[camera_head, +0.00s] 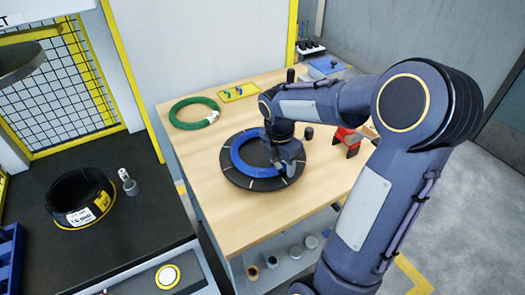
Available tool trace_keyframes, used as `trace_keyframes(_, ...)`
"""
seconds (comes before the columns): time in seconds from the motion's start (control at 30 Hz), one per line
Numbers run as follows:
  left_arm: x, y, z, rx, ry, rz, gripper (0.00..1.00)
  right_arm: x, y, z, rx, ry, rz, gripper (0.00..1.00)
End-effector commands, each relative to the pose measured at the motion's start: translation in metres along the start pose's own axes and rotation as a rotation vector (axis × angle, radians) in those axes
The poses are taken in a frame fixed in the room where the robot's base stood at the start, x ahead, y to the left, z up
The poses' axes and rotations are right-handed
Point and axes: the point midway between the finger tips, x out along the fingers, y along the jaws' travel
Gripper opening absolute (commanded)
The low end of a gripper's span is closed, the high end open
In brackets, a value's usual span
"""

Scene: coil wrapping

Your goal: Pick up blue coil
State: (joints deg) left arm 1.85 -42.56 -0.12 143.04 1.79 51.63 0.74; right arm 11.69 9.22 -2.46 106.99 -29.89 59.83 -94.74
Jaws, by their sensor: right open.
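The blue coil (238,161) lies on a round black turntable (240,184) on the wooden table. My right gripper (287,169) is above the coil's right side, pointing down. It is open, and the fingers are small in the picture. I cannot tell whether they touch the coil. The gripper and wrist hide the right part of the coil. My left gripper is not in view.
A green coil (194,113) lies at the table's back left, near a yellow tray (238,92). A red device (347,140) stands right of the turntable. A black coil (79,198) sits on the dark bench at left. The table's (225,229) front is clear.

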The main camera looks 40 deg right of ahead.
Motion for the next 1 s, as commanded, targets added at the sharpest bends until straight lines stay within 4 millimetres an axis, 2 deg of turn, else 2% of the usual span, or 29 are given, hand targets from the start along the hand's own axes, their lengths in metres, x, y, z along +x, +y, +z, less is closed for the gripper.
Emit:
trace_keyframes(0.13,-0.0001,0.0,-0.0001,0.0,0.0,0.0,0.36,-0.0003,0.0,0.0001,0.0,0.0,0.0,0.49)
trace_keyframes(0.5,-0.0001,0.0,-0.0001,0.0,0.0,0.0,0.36,-0.0007,0.0001,0.0002,0.001,0.0,0.001,0.01)
trace_keyframes(1.0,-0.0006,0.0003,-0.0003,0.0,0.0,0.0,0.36,-0.0051,0.0013,0.001,0.001,-0.002,0.006,0.0)
